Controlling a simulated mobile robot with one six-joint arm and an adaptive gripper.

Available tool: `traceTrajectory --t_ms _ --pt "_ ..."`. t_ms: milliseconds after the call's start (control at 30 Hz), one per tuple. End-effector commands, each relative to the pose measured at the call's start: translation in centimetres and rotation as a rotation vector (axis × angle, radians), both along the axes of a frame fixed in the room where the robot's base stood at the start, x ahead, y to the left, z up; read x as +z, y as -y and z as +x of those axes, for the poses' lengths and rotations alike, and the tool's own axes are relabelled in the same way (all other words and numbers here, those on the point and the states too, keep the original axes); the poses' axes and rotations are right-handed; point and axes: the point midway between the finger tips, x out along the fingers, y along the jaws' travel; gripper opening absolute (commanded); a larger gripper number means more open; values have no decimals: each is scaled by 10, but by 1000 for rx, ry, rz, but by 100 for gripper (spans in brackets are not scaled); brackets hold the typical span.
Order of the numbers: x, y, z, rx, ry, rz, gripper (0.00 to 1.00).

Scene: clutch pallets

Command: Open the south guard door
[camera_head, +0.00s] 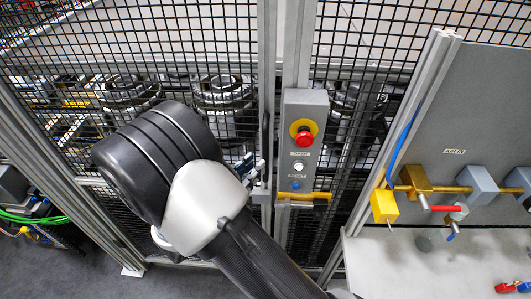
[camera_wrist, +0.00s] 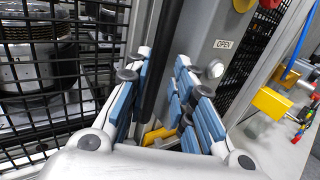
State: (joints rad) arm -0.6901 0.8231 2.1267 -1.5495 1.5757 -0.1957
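The guard door (camera_head: 110,20) is a black mesh panel in an aluminium frame; it appears shut against the post on its right. Its dark vertical handle (camera_head: 265,133) runs along the frame edge, and it also shows in the wrist view (camera_wrist: 163,55). My gripper (camera_head: 252,168) is at the handle's lower part. In the wrist view its blue-padded fingers (camera_wrist: 164,68) are apart, with the handle appearing between or just beyond them; contact cannot be told. A grey control box (camera_head: 306,110) on the post carries a red emergency stop, an OPEN button and a RESET button.
A yellow bar (camera_head: 303,196) sits below the control box, close to my gripper. At right, a grey panel (camera_head: 470,105) carries brass air fittings above a pale bench (camera_head: 415,265). Round metal parts (camera_head: 222,92) stand behind the mesh. Green cable (camera_head: 35,218) lies at left.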

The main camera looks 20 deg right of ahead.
Motion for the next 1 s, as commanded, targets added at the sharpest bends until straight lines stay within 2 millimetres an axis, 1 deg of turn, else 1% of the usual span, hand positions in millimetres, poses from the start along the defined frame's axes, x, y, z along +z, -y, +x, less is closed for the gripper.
traceTrajectory --t_ms 33,133,200,333,500,733,1000 --pt "0 11 6 -6 -1 1 23" --pt "0 26 18 -6 -1 1 23" --pt "0 34 25 -5 0 1 23" --pt "0 45 34 -3 0 1 23" --pt "0 50 39 -1 0 1 23" --pt "0 51 40 -1 0 1 23" --pt "0 50 39 -1 0 1 6"
